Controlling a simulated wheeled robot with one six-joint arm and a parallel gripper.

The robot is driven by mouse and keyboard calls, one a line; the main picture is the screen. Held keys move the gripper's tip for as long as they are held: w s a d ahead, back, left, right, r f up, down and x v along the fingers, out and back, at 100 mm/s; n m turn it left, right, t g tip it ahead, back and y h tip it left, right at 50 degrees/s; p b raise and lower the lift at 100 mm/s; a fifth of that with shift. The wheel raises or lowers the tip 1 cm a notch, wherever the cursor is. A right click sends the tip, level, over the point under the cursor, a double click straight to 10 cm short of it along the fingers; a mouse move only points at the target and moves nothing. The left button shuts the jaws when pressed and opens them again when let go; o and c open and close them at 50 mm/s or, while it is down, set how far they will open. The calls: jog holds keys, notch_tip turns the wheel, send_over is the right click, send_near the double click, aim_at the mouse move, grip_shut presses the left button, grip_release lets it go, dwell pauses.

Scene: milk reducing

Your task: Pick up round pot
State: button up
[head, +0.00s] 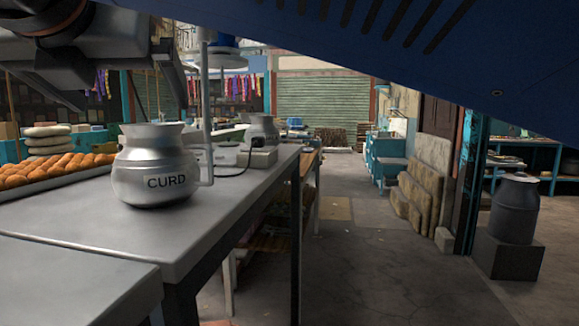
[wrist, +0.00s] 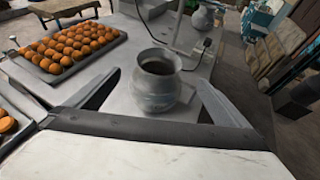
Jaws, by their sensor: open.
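A round silver metal pot (head: 155,170) with a flared neck and a "CURD" label stands upright on the grey metal table (head: 85,225). In the wrist view the pot (wrist: 156,84) stands ahead of my gripper (wrist: 157,92), its open mouth showing from above. My gripper's two fingers are spread wide, one to the left and one to the right of the pot, with nothing held. The gap in depth between the fingertips and the pot is hard to tell. In the head view, dark parts of my arm fill the upper left, and the fingertips cannot be made out.
A tray of round orange-brown buns (wrist: 68,48) lies left of the pot. A thin upright metal stand (head: 205,110) rises just behind it. A second silver pot (head: 262,130) stands farther back. The table's right edge is near, with open floor (head: 370,260) beyond.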

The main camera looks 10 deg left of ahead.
aim_at(154, 128)
jog(key=x, duration=1.3)
jog(key=shift+a+f, duration=0.1)
jog(key=shift+f, duration=0.15)
jog(key=shift+r, duration=0.1)
jog(key=c, duration=2)
